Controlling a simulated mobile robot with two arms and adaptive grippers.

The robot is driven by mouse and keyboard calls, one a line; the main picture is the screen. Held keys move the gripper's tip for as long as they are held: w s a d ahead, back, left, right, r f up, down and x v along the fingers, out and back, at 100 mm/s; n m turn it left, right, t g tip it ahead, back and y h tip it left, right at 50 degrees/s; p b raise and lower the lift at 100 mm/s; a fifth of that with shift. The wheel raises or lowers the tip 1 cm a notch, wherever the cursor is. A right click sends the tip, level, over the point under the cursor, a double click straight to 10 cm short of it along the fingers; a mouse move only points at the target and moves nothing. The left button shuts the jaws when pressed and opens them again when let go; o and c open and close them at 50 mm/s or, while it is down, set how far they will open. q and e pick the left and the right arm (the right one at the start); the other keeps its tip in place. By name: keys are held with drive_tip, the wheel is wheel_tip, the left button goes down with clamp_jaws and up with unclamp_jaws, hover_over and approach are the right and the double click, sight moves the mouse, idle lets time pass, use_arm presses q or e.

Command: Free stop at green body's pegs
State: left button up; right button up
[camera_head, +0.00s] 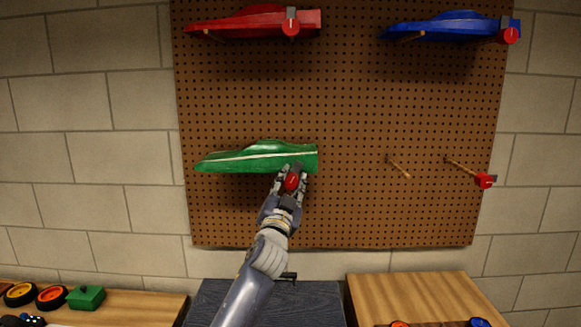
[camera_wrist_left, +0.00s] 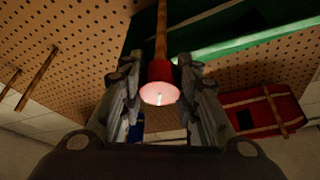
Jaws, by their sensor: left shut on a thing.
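The green car body (camera_head: 250,158) with a pale stripe hangs low on the left of the pegboard. My left gripper (camera_head: 291,178) is at its right end, shut on a small red stop (camera_head: 291,182). In the left wrist view the red stop (camera_wrist_left: 160,82) sits between the two fingers, in line with a wooden peg (camera_wrist_left: 161,35). The green body (camera_wrist_left: 235,40) shows just behind it. Whether the stop is still on the peg I cannot tell for certain. The green body's other peg is hidden. My right gripper is not in view.
The pegboard (camera_head: 345,105) also bears a red car body (camera_head: 250,22) and a blue one (camera_head: 450,27), each with a red stop. Tables with wheels and a green block (camera_head: 86,297) stand below.

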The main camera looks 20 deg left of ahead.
use_arm(q)
drive_tip(key=m+h+p, duration=0.1)
drive_tip(key=m+p, duration=0.2)
drive_tip(key=p, duration=0.1)
drive_tip(key=m+g+h+p, duration=0.1)
drive_tip(key=m+p, duration=0.2)
drive_tip(key=p, duration=0.1)
drive_tip(key=m+g+h+p, duration=0.1)
drive_tip(key=m+p, duration=0.2)
drive_tip(key=m, duration=0.1)
drive_tip(key=shift+a+r+h+p, duration=0.1)
drive_tip(key=shift+r+h+p, duration=0.2)
drive_tip(key=shift+h+p, duration=0.1)
drive_tip(key=shift+f+m+g+p, duration=0.1)
drive_tip(key=shift+m+g+p, duration=0.4)
drive_tip(key=shift+m, duration=0.4)
drive_tip(key=shift+f+m+g, duration=0.15)
drive_tip(key=shift+m+g, duration=0.35)
drive_tip(key=shift+m, duration=0.7)
drive_tip(key=o, duration=1.1)
drive_tip(key=shift+s, duration=0.1)
drive_tip(key=s, duration=0.4)
drive_tip(key=s+a, duration=0.1)
drive_tip(key=s, duration=0.6)
drive_tip(key=shift+s+a, duration=0.15)
drive_tip(key=shift+s, duration=0.25)
